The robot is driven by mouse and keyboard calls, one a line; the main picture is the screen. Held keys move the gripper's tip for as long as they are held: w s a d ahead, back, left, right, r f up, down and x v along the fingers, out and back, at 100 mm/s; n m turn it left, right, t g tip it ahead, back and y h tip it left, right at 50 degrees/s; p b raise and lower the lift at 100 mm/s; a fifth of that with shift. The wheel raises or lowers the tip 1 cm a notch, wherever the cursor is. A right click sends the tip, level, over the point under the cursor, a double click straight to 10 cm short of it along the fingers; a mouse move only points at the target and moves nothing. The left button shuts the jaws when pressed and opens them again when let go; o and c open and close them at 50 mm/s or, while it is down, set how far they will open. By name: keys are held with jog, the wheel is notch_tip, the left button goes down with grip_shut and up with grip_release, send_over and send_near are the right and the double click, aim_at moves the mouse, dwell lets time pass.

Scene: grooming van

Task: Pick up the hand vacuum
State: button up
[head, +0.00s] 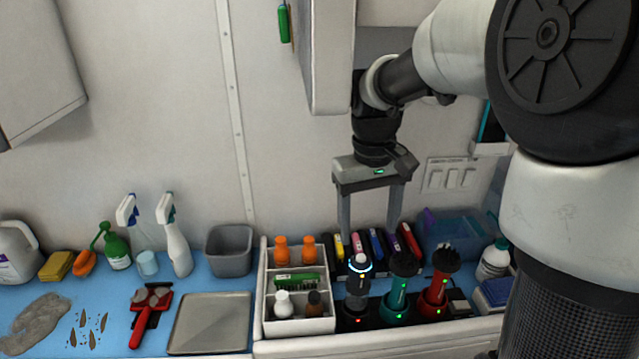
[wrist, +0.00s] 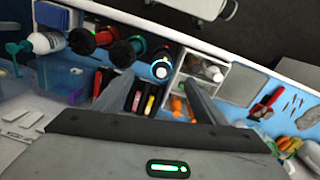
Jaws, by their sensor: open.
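Three upright handheld devices stand in a row in dark docks on the blue counter: a dark one with a glowing white-blue ring (head: 357,293), a teal one (head: 398,290) and a red one (head: 437,288). I cannot tell for sure which is the hand vacuum. In the wrist view the ringed one (wrist: 161,69) is nearest the middle, with the teal one (wrist: 126,51) and the red one (wrist: 84,40) to its left. My gripper (head: 370,232) is open and empty, fingers pointing down, above and behind the row. It also shows in the wrist view (wrist: 158,82).
A white divided caddy (head: 263,290) with bottles and a green brush stands left of the devices. Several coloured-label dark cases (head: 376,243) stand behind them. A blue bin (head: 455,226) and white bottle (head: 494,260) are at right. A wall cabinet (head: 331,60) hangs beside my arm.

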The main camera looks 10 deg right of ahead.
aim_at(360, 257)
jog(key=shift+w+a+f, duration=0.2)
jog(key=shift+w+f, duration=0.3)
jog(key=shift+w, duration=0.15)
jog(key=shift+w+a+f, duration=0.1)
jog(key=shift+f, duration=0.15)
notch_tip(360, 257, down, 11)
jog(key=shift+r+b, duration=0.1)
jog(key=shift+b, duration=0.6)
jog(key=shift+f+b, duration=0.35)
jog(key=shift+f, duration=2.65)
jog(key=shift+c, duration=0.4)
jog(key=shift+w, duration=0.1)
jog(key=c, duration=1)
